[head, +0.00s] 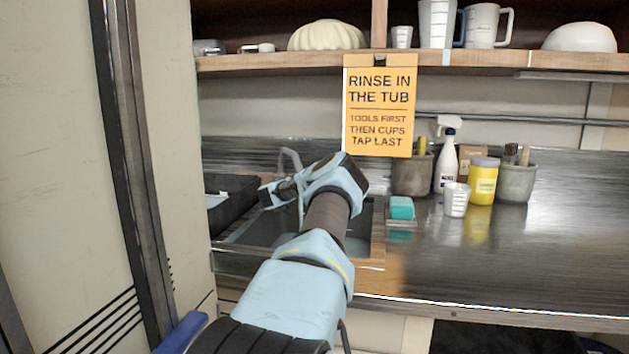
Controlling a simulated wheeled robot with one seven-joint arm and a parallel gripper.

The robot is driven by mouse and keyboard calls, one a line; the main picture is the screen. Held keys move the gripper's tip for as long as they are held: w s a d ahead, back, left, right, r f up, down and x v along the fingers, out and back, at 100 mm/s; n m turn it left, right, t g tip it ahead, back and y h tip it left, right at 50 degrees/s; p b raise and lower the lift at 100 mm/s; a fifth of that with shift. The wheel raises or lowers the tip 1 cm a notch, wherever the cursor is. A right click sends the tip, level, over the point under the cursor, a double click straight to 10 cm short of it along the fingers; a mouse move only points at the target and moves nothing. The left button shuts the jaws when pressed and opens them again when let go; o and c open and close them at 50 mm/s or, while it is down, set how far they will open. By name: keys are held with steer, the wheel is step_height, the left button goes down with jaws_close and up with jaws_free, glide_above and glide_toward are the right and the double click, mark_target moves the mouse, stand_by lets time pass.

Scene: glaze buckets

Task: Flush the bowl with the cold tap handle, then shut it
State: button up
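My gripper (272,194) is at the end of my pale blue arm, over the sink at the left of the counter and pointing left. Its fingers are small and partly overlapped, so I cannot tell whether they are open or shut. A grey curved tap spout (290,157) rises just behind the gripper. I cannot make out the cold handle, or whether the gripper touches it. The sink bowl (262,232) is a dark basin below, partly hidden by my arm. I cannot see whether water runs.
An orange sign (379,107) hangs from the shelf (480,62) near my wrist. A black tray (232,190) lies left of the sink. A teal sponge (401,208), measuring cup (456,199), spray bottle (446,155) and yellow jar (483,180) stand right. The counter's far right is clear.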

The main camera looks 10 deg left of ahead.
jaws_close()
stand_by(0.4)
